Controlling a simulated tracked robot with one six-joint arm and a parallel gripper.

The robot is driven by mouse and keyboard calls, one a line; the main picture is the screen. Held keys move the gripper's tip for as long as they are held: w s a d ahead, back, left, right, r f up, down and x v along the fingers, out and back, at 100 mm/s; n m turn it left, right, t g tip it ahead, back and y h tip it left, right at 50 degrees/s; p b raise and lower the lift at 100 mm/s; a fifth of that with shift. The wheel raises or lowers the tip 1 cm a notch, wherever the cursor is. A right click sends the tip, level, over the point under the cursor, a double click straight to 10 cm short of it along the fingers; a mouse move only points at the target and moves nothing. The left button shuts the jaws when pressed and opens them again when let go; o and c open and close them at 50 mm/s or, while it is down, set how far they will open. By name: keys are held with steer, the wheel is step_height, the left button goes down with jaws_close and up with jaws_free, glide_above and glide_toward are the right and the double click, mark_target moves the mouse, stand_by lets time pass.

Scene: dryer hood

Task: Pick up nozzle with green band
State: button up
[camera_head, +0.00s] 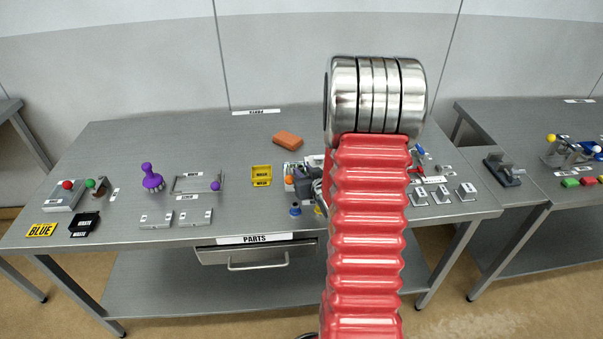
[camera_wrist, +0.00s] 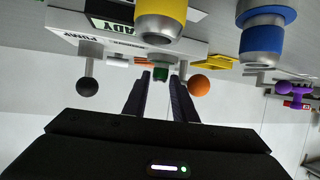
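In the wrist view, my gripper (camera_wrist: 160,78) has its two dark fingers apart. A small green-banded piece, which looks like the nozzle with the green band (camera_wrist: 161,73), shows between and just beyond the fingertips. I cannot tell whether the fingers touch it. A nozzle with a yellow band (camera_wrist: 160,18) and a nozzle with a blue band (camera_wrist: 263,38) are larger and nearer the camera. In the head view the blue-banded nozzle (camera_head: 295,210) stands near the table's front edge; my red arm hides the green-banded one.
A white box marked PUMP (camera_wrist: 115,38), with an orange ball (camera_wrist: 199,86) and a dark ball (camera_wrist: 87,87) near it, is close to my fingers. In the head view, an orange block (camera_head: 288,139) and a yellow bin (camera_head: 261,175) lie left of my arm.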

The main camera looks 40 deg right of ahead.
steer(key=shift+x, duration=0.9)
jaws_close()
